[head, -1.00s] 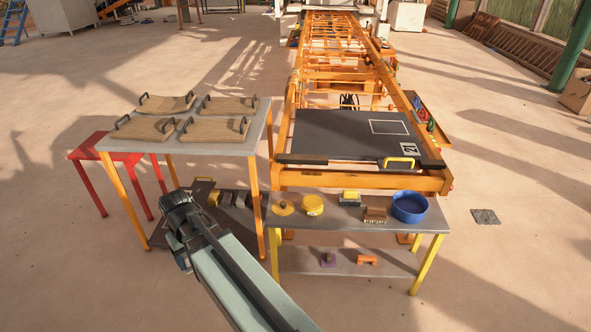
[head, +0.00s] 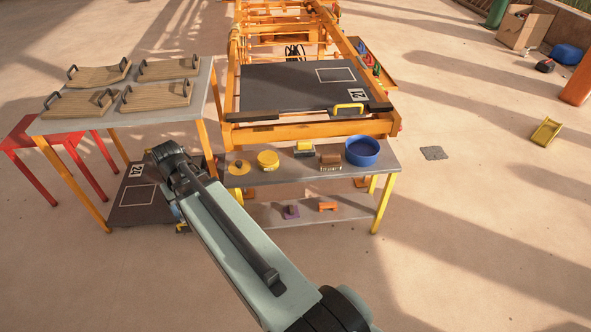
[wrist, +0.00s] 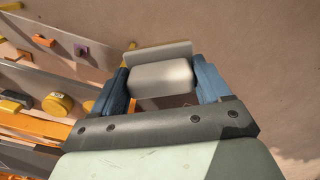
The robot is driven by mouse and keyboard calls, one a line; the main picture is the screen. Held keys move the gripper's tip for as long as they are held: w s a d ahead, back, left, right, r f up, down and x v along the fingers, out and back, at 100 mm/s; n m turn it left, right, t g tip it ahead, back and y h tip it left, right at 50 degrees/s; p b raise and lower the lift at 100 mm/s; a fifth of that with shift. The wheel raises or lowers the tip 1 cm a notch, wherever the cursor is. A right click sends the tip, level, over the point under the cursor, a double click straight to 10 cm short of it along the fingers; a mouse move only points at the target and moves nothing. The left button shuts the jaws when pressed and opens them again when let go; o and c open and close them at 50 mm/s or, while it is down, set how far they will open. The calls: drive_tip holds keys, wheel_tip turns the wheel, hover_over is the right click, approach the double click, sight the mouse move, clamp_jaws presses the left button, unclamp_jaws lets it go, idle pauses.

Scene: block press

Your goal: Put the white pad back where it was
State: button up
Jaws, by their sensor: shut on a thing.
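My gripper (wrist: 160,58) is shut on a pale grey-white block, which I take to be the white pad (wrist: 160,78). In the wrist view a blue finger stands on each side of it. The pad has a wide flat plate at its far edge and a thicker body nearer me. In the head view my arm hides the pad and most of the gripper, left of the small grey table (head: 300,210). No empty place marked for the pad can be told from these frames.
The grey table holds a yellow round tin (head: 268,160), a brush (head: 330,158) and a blue bowl (head: 362,152). Behind is an orange conveyor frame with a dark board (head: 290,92). The wooden boards' table (head: 125,115) stands left.

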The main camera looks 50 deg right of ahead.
drive_tip(key=s+d+f+m, duration=0.2)
drive_tip(key=s+d, duration=0.1)
drive_tip(key=d, duration=1.1)
drive_tip(key=s+d+f+m, duration=0.2)
drive_tip(key=d+m, duration=0.1)
drive_tip(key=d, duration=1.1)
drive_tip(key=s+d+f+m, duration=0.2)
drive_tip(key=s+d, duration=0.1)
drive_tip(key=d, duration=1.1)
drive_tip(key=w+d+f, duration=0.2)
drive_tip(key=w+d, duration=0.3)
drive_tip(key=d, duration=0.3)
drive_tip(key=shift+f, duration=4.9)
drive_tip(key=shift+f, duration=0.1)
drive_tip(key=o, duration=1)
wheel_tip(320, 180, up, 12)
drive_tip(key=shift+r, duration=0.1)
